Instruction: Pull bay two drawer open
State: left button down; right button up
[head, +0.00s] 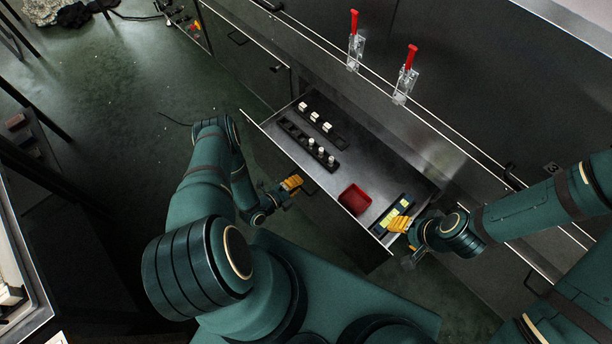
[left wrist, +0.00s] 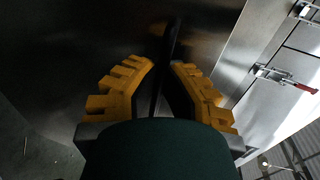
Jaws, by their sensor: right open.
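One drawer (head: 375,181) stands pulled out from the dark cabinet, its inside showing in the head view; I read no number on it. My left gripper (head: 294,184) is at its front face. In the left wrist view, the yellow fingers of this gripper (left wrist: 162,72) close in on both sides of a dark bar handle (left wrist: 168,45); contact at the pads is partly hidden. My right gripper (head: 398,225) is open at the drawer's right front corner, over or beside a black block with yellow-green labels (head: 396,211).
The drawer holds a red tray (head: 355,199) and black racks with white pieces (head: 315,119). Red-handled clamps (head: 408,75) stand on the cabinet edge behind. A "3" label (head: 553,168) is at the right. Green floor (head: 115,110) is clear at the left.

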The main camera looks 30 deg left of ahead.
pick_arm(q)
jog(key=shift+f+v, duration=0.25)
jog(key=shift+v, duration=0.9)
jog(key=c, duration=1.1)
grip_release()
jog(key=v, duration=1.2)
jog(key=shift+s, duration=0.1)
